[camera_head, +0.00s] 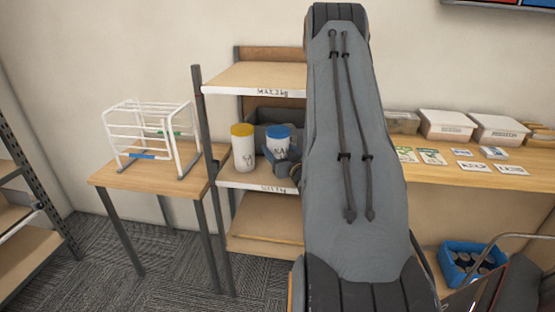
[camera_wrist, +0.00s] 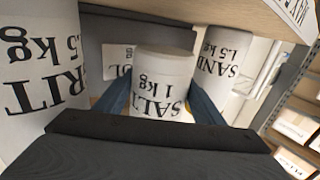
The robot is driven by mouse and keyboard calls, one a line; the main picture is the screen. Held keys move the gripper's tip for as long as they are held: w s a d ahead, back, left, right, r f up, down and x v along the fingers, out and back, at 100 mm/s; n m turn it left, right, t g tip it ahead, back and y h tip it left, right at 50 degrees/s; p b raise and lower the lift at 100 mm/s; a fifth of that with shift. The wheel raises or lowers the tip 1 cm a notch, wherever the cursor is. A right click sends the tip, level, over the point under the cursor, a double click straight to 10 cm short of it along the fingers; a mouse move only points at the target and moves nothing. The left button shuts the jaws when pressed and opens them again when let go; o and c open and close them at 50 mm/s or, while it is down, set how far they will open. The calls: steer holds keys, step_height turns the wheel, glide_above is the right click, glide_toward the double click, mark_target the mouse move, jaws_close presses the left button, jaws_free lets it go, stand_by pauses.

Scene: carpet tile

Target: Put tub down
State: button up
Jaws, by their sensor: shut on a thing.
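In the wrist view a white tub marked SALT 1 kg (camera_wrist: 160,72) is between the two blue fingers of my gripper (camera_wrist: 159,90), which is shut on it. Its near lower end is hidden by my gripper, so I cannot tell whether it touches the shelf. My arm hides most of my gripper there.
In the wrist view a GRIT tub (camera_wrist: 40,60) is close on the left and a SAND tub (camera_wrist: 226,62) is behind right. A grey bin (camera_head: 262,115) backs the shelf. An upper shelf (camera_head: 262,78) is overhead. A white rack (camera_head: 150,135) stands on the left table.

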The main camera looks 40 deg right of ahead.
steer(key=shift+f, duration=1.85)
steer(key=shift+f, duration=0.2)
steer(key=o, duration=2)
steer(key=shift+r+p, duration=0.15)
steer(key=shift+p, duration=0.15)
steer(key=b+v, duration=0.2)
steer(key=v, duration=0.9)
steer(key=shift+s, duration=0.15)
steer(key=shift+s+a, duration=0.15)
steer(key=shift+s, duration=0.2)
steer(key=shift+a, duration=0.1)
